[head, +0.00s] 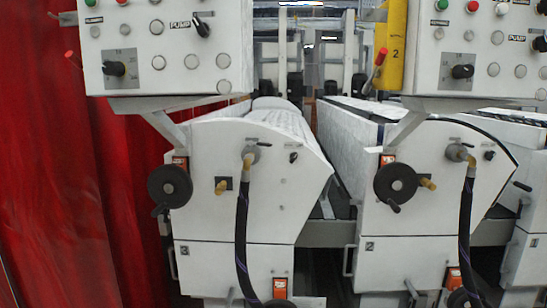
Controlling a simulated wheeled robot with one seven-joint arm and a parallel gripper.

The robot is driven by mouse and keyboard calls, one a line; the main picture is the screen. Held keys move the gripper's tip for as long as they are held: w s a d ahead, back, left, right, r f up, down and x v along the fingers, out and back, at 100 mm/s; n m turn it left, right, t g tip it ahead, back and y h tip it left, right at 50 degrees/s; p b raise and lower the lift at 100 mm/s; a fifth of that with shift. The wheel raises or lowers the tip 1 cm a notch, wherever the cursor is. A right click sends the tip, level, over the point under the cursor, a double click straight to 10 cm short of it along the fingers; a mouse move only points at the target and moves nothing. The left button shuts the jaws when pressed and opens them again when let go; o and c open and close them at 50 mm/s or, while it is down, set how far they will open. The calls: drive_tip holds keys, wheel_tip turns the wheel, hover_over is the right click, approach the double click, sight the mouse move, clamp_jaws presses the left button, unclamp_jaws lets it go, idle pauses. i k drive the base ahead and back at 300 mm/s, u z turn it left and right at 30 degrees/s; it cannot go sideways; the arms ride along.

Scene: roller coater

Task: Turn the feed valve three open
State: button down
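The unit marked 3 (250,225) is a white cabinet left of centre. A black hose (241,235) hangs from a brass and grey fitting (250,157) on its front. A small black handle (293,157) sits to the right of that fitting. A short brass stub (222,186) and a black handwheel (170,187) are to the left. No readable label shows which part is feed valve three, and I cannot tell any valve's position. My gripper is not in view.
The unit marked 2 (410,225) stands to the right with a similar handwheel (396,183) and hose (466,220). Control panels (165,75) overhang the units. A red curtain (60,160) fills the left side. A narrow gap separates the two units.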

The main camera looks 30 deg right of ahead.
sight(264, 145)
drive_tip(key=k, duration=0.9)
drive_tip(key=z, duration=2.15)
drive_tip(key=i, duration=1.35)
drive_tip(key=u, duration=2.35)
drive_tip(key=i, duration=0.45)
drive_tip(key=z, duration=0.05)
